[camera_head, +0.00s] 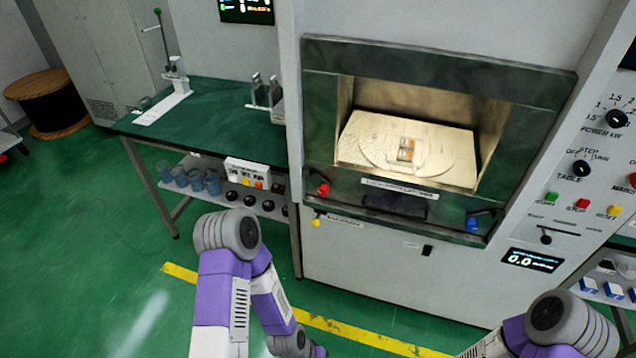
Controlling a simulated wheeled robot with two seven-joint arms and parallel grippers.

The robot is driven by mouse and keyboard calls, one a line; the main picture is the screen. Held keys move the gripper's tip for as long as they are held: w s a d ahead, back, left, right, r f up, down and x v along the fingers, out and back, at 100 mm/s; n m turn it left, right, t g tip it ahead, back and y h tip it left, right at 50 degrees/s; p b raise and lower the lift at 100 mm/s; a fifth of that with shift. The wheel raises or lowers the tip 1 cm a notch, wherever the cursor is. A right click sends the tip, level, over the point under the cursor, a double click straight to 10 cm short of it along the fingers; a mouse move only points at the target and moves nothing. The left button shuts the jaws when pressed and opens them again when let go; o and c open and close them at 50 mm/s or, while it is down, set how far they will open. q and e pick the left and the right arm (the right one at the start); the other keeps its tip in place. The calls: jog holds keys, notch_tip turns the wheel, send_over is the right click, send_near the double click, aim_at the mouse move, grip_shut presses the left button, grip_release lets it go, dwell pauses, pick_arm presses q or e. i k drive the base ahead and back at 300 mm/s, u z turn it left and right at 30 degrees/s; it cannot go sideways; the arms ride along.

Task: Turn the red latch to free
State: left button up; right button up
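The red latch (323,189) is a small red-tipped handle at the lower left corner of the microwave's dark front frame (440,68). A matching blue latch (472,224) sits at the lower right corner. The lit chamber shows a round plate (452,166) with a small orange-and-white item (407,150) on it. I cannot tell whether clear glass covers the chamber. My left arm is bent low, left of and below the red latch, with nothing touching the latch. My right arm is at the bottom right. Both grippers are outside the picture.
A small yellow knob (316,218) is just below the red latch. A control panel with knobs and buttons (582,203) is at the right. A green-topped bench (215,110) with a loaded lower shelf stands left of the cabinet.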

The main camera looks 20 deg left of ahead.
aim_at(323, 186)
jog(key=u, duration=0.3)
jog(key=k, duration=1.05)
jog(key=u, duration=1.6)
jog(key=i, duration=0.75)
jog(key=z, duration=0.7)
jog(key=i, duration=0.55)
jog(key=z, duration=0.65)
